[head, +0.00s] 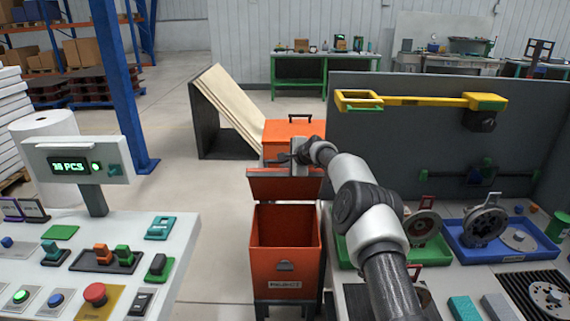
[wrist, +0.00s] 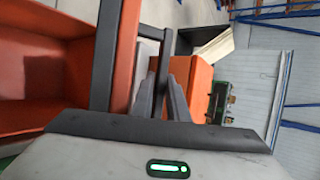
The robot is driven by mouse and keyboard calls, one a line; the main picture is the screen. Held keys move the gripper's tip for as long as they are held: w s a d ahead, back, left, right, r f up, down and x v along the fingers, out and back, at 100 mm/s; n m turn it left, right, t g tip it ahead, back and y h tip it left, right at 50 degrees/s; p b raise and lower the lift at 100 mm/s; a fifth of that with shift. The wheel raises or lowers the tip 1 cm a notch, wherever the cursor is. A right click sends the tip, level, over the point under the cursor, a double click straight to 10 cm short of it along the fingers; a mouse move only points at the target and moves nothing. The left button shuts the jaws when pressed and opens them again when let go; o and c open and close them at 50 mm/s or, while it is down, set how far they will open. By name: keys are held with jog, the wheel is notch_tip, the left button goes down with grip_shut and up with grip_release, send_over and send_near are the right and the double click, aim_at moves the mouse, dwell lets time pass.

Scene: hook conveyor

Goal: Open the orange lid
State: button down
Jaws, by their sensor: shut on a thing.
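The orange lid (head: 284,184) stands raised at the back of the orange bin (head: 263,265), so the bin's inside shows. In the wrist view the lid (wrist: 128,55) appears edge-on beside the open bin (wrist: 45,70). My gripper (head: 300,158) is at the top edge of the lid, with my arm reaching in from the lower right. In the wrist view my gripper (wrist: 165,95) is shut on the lid's dark handle (wrist: 164,62). The exact contact is partly hidden by the fingers.
A second orange bin (head: 292,130) with a black handle stands behind. A control panel (head: 190,245) is on the left. On the right, a workbench holds a blue tray (head: 500,252) and other parts, below a grey partition (head: 420,140). Open floor (head: 190,185) lies left of the bins.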

jog(key=shift+w+r, duration=0.1)
jog(key=shift+w, duration=0.05)
dwell(0.3)
jog(key=c, duration=1.8)
grip_release()
jog(key=shift+d, duration=0.1)
jog(key=shift+s+d+r, duration=0.25)
jog(key=shift+s+r, duration=0.1)
jog(key=shift+s, duration=0.1)
jog(key=b+v, duration=0.3)
jog(key=v, duration=1.3)
jog(key=shift+s, duration=0.25)
jog(key=shift+f, duration=0.15)
